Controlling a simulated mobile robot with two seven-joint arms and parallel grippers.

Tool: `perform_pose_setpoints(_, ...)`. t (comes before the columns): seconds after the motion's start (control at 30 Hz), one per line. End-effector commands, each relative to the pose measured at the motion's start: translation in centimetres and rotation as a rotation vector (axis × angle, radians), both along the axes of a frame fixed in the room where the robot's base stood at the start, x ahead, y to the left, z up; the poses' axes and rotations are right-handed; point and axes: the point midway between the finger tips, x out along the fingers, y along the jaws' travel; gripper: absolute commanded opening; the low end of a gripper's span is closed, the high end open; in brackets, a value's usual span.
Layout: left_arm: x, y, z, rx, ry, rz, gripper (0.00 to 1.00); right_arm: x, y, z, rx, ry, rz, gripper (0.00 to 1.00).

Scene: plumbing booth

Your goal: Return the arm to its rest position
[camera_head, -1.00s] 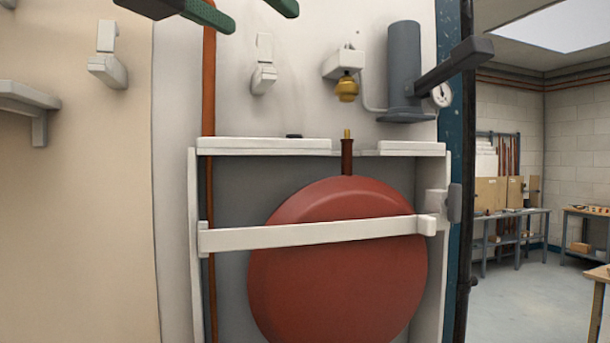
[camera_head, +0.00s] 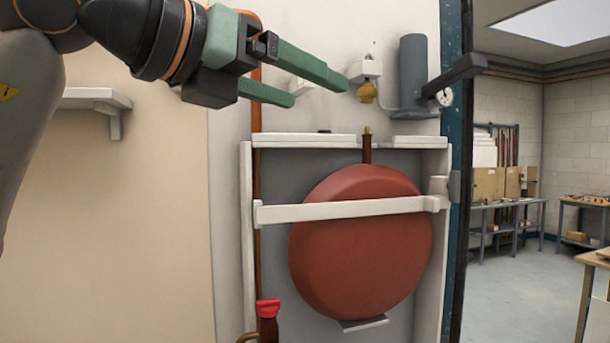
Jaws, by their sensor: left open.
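My left gripper (camera_head: 320,88) comes in from the upper left on my dark arm. Its two green fingers are spread apart with nothing between them. It is in front of the wall, above the white frame and left of the brass fitting (camera_head: 367,92). The red round tank (camera_head: 355,255) sits in the white frame (camera_head: 248,230) behind a white crossbar (camera_head: 330,211). A brown stem with a brass tip (camera_head: 367,145) rises from the tank's top. My right gripper is not in view.
A grey cylinder (camera_head: 413,70) with a gauge (camera_head: 445,97) is on the wall at the upper right. A white shelf (camera_head: 97,98) is at the left. Open floor (camera_head: 515,300) and benches lie to the right.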

Motion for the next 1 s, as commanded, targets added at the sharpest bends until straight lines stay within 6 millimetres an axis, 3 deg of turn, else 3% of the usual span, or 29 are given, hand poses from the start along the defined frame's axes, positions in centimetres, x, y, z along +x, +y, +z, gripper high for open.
perform_pose_setpoints(0.23,1.7,-4.4,-8.5,-0.168,0.253,-0.347,0.82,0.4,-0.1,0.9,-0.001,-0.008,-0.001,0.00)
perform_pose_setpoints(0.47,2.0,-5.7,-14.4,-0.495,0.503,-0.603,0.82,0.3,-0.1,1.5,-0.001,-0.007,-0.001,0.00)
perform_pose_setpoints(0.77,4.8,-2.5,-21.3,-1.081,0.808,-0.694,0.82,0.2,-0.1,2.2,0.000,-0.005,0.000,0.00)
perform_pose_setpoints(0.87,6.3,-0.5,-24.6,-1.298,0.900,-0.652,0.82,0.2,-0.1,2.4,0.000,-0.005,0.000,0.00)
perform_pose_setpoints(1.0,8.2,2.7,-30.6,-1.598,1.022,-0.529,0.82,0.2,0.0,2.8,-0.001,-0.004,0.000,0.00)
